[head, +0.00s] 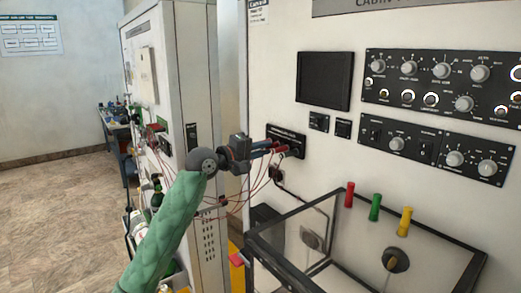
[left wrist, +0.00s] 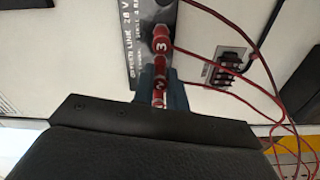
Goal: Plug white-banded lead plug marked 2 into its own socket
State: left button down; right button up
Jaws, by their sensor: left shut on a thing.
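The red lead plug marked 2 (left wrist: 158,87) is between the blue-grey fingers of my left gripper (left wrist: 160,78), which is shut on it. A red plug marked 3 (left wrist: 160,45) is just beyond it, against the socket panel. The dark socket panel (head: 293,135) is on the pale cabinet face in the head view; its lettering shows in the left wrist view (left wrist: 133,45). In the head view, my left gripper (head: 270,147) points at this panel, close to it. The held plug's tip and its socket are hidden. My right gripper is out of view.
Thin red leads (left wrist: 260,85) loop to the right and below the gripper. A small terminal block (left wrist: 229,62) is right of the panel.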

pick_arm(q)
jog(key=shift+w+d, duration=0.2)
jog(key=shift+d, duration=0.05)
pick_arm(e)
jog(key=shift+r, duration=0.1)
pick_arm(q)
jog(key=c, duration=1.3)
grip_release()
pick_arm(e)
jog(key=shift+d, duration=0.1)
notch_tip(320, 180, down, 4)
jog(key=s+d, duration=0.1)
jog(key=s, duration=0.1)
pick_arm(q)
jog(key=shift+b+v, duration=0.9)
jog(key=shift+v, duration=0.8)
jog(key=b+v, duration=0.1)
jog(key=v, duration=0.1)
jog(key=shift+s+a+f, duration=0.15)
jog(key=shift+s+a, duration=0.05)
jog(key=shift+a, duration=0.1)
jog(key=shift+b+v, duration=0.35)
jog(key=shift+v, duration=0.4)
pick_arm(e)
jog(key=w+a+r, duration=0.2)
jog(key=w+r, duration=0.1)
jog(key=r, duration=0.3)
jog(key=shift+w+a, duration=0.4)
